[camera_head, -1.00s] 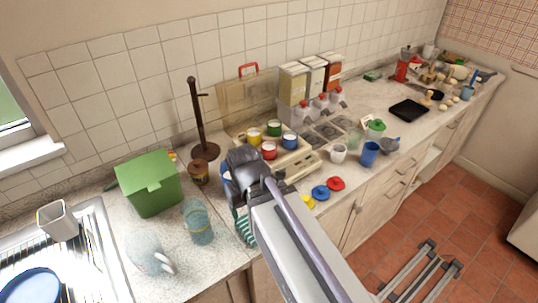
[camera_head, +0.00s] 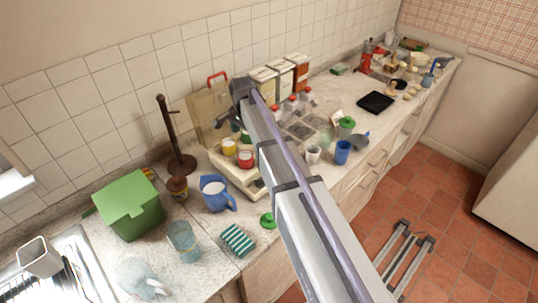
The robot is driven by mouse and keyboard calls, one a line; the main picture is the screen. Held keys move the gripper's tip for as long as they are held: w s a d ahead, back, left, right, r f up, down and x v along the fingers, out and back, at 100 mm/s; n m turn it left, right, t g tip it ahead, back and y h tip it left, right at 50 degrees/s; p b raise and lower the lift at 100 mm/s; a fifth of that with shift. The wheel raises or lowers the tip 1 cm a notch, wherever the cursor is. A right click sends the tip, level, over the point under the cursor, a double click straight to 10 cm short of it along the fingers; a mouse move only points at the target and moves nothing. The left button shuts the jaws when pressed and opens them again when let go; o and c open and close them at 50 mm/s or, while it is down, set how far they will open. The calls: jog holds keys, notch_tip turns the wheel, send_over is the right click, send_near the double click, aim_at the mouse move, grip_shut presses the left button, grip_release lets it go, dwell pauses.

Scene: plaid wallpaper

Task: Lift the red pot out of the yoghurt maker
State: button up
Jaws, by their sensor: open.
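The red pot (camera_head: 245,160) with white contents sits in the cream yoghurt maker (camera_head: 236,177), whose lid (camera_head: 206,117) stands raised at the back. A yellow pot (camera_head: 229,146) is beside it, and part of a green pot (camera_head: 245,137) shows behind. The blue pot seen earlier is hidden by my arm. The dark end of my arm with my gripper (camera_head: 241,90) is above and behind the red pot, apart from it. My gripper is open; its fingertips are not clearly visible.
A blue jug (camera_head: 215,193) stands left of the yoghurt maker, a wooden holder (camera_head: 175,140) behind it. A striped cloth (camera_head: 238,240) and green lid (camera_head: 268,220) lie in front. A green box (camera_head: 130,209) is left. Cartons (camera_head: 280,76) stand behind my arm.

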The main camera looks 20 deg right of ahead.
aim_at(246, 157)
jog(key=shift+m, duration=0.3)
jog(key=f+b, duration=0.7)
jog(key=a+f+b, duration=0.1)
jog(key=f+b, duration=0.3)
jog(key=shift+s+f, duration=0.2)
jog(key=shift+s, duration=0.15)
jog(key=shift+d+r, duration=0.1)
jog(key=shift+r, duration=0.15)
jog(key=c, duration=1.1)
